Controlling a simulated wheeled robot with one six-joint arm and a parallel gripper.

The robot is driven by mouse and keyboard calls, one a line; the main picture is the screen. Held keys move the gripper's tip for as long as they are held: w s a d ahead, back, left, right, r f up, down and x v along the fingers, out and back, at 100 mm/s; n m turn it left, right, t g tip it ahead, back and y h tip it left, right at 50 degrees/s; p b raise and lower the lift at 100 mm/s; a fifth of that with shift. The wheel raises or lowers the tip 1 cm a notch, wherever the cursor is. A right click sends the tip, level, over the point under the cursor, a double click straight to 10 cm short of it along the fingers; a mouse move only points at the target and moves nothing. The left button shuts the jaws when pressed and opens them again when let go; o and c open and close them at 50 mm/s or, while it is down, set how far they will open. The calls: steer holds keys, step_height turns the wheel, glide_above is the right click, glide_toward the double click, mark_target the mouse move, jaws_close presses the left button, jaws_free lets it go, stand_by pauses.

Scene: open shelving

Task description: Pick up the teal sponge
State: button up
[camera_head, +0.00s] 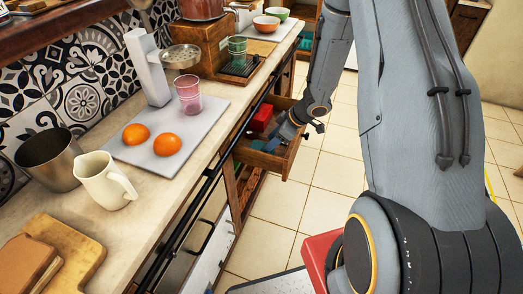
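An open wooden drawer (287,160) juts out from under the counter. A small teal-blue patch (257,143) shows inside it near the front, close to my gripper; it may be the teal sponge, but it is too small and covered to be sure. My gripper (271,145) reaches down into the drawer from the right, at the end of my grey arm. Its fingertips are small and partly hidden, so I cannot tell whether they are open or shut, or hold anything.
A red block (262,117) lies in the drawer beside my gripper. The counter (148,222) above holds a grey tray (212,118) with two oranges (152,139), a pink glass (189,95), a white jug (104,181) and a metal cup (49,160). Tiled floor (282,205) lies open below.

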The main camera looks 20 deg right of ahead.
steer(key=shift+x, duration=2.2)
steer(key=shift+w+d, duration=0.1)
steer(key=c, duration=0.8)
steer(key=shift+r, duration=0.1)
step_height(320, 180, up, 10)
steer(key=shift+p, duration=0.3)
